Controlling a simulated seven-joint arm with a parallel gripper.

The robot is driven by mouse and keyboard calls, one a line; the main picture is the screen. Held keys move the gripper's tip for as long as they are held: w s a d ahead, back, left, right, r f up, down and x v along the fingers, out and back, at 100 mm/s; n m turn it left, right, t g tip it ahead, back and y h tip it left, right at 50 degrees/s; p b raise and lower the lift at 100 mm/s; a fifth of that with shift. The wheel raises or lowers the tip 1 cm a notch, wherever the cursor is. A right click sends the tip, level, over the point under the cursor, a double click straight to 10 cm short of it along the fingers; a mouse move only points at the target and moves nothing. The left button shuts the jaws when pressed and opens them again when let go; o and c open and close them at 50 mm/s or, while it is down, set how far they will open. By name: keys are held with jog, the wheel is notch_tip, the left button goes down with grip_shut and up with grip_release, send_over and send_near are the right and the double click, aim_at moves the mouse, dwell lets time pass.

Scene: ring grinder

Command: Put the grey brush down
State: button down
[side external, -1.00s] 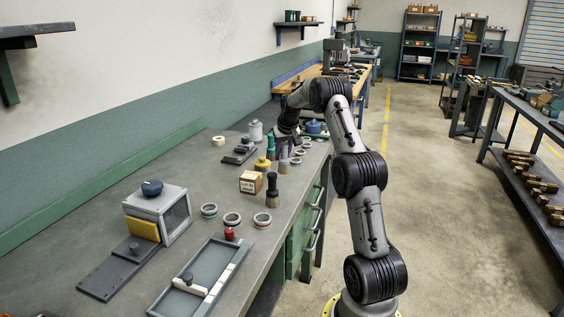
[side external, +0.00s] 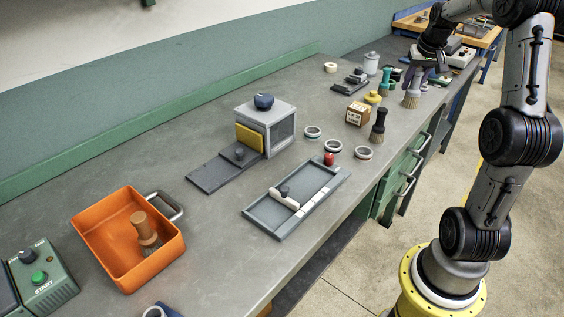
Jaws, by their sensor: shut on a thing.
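My gripper (side external: 422,68) is at the far right end of the bench, pointing down and shut on the grey brush (side external: 412,98). The brush is upright, its pale bristles downward and close to the bench top. I cannot tell whether they touch it. Most of its handle is hidden by my gripper.
A black-handled brush (side external: 378,126), a cardboard box (side external: 357,113), a yellow-topped item (side external: 373,97) and a teal-handled brush (side external: 384,82) stand nearby. Several rings, a grey box (side external: 266,128), a shallow tray (side external: 270,222) and an orange bin (side external: 88,228) lie nearer the camera. Bare bench lies between them.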

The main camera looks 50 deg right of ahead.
jog(key=w+a+r+n+t+y, duration=0.1)
jog(key=w+a+n, duration=0.4)
jog(key=a, duration=0.9)
jog(key=w+a+n+t+y, duration=0.15)
jog(key=w+a, duration=0.55)
jog(key=a, duration=0.7)
jog(key=s+a+n+y, duration=0.1)
jog(key=s+a+n, duration=0.25)
jog(key=a, duration=0.65)
jog(key=s+a+n+g+y, duration=0.1)
jog(key=s+a+n, duration=0.3)
jog(key=a, duration=0.5)
jog(key=s+a+n+y, duration=0.25)
jog(key=s+a, duration=0.25)
jog(key=a, duration=0.5)
jog(key=shift+h, duration=0.5)
jog(key=shift+w+a+f, duration=1.2)
jog(key=shift+w+f, duration=0.65)
jog(key=shift+f, duration=0.45)
jog(key=shift+w+a+f, duration=1.25)
jog(key=shift+w+f, duration=0.65)
jog(key=shift+f, duration=0.35)
jog(key=shift+w+a+f, duration=1.2)
jog(key=shift+w+f, duration=0.65)
jog(key=shift+f, duration=0.45)
jog(key=shift+f, duration=0.15)
jog(key=c, duration=0.6)
grip_release()
